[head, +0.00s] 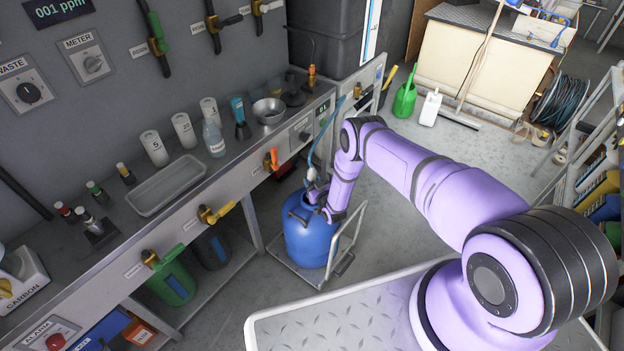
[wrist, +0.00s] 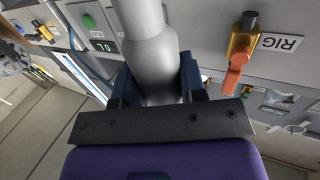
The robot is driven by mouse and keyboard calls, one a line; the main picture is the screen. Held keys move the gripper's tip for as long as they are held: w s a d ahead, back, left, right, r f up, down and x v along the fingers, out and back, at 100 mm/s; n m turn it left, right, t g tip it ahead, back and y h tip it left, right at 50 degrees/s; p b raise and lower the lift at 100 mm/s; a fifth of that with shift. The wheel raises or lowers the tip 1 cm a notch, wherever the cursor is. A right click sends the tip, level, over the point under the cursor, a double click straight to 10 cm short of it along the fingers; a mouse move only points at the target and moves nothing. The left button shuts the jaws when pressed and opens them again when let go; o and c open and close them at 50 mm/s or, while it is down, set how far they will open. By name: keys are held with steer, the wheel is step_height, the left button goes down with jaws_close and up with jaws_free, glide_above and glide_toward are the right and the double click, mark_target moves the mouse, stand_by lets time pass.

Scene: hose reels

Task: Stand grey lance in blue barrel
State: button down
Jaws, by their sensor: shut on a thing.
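The grey lance (wrist: 148,62) fills the gap between the dark blue fingers of my gripper (wrist: 157,82) in the wrist view, and the fingers are shut on it. In the head view my gripper (head: 317,197) is over the top of the blue barrel (head: 310,244). A small pale part of the lance (head: 312,176) shows there, with a blue hose rising from it. My gripper hides the lance's lower end, so I cannot tell whether it is inside the barrel. The barrel does not show in the wrist view.
The barrel stands on a low trolley (head: 343,262) with an upright handle. The steel bench (head: 240,175) lies left, with an orange-handled valve (head: 272,158), also in the wrist view (wrist: 238,62). A green can (head: 404,101) and white jug (head: 430,108) stand behind. Floor right of the trolley is clear.

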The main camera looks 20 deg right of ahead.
steer(key=shift+f, duration=0.2)
steer(key=c, duration=0.6)
jaws_free()
steer(key=shift+s, duration=0.15)
steer(key=v, duration=1)
steer(key=shift+s, duration=0.25)
steer(key=shift+d, duration=0.1)
